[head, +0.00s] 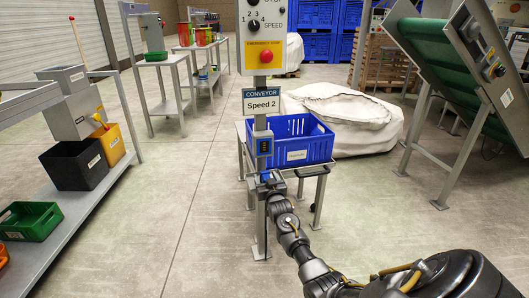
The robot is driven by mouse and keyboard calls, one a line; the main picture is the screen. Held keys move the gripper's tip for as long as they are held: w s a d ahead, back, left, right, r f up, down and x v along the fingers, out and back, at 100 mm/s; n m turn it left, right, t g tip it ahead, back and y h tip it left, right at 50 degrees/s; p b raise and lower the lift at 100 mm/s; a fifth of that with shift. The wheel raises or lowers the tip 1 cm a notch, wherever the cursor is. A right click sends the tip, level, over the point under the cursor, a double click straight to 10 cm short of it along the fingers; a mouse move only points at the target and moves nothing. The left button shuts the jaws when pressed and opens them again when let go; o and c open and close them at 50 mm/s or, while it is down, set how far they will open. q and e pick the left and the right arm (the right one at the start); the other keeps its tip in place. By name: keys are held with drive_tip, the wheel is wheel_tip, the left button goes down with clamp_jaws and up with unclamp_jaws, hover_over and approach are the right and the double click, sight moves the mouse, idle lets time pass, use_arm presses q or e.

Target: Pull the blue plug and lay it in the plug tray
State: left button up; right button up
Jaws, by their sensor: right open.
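The gripper is open. Its fingers are small here, and I cannot tell whether they touch anything. I cannot make out a plug tray for certain. My left gripper is not in view.
A control box (264,40) with a red emergency stop tops the post. A blue crate (305,145) stands on a cart right behind the post. White sacks (350,115) lie beyond. A green inclined conveyor (440,60) is at right. A grey bench (75,235) with bins is at left; floor between is clear.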

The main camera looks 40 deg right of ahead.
drive_tip(key=p+v, duration=0.8)
drive_tip(key=v, duration=1.1)
drive_tip(key=shift+s, duration=0.4)
drive_tip(key=shift+a, duration=0.15)
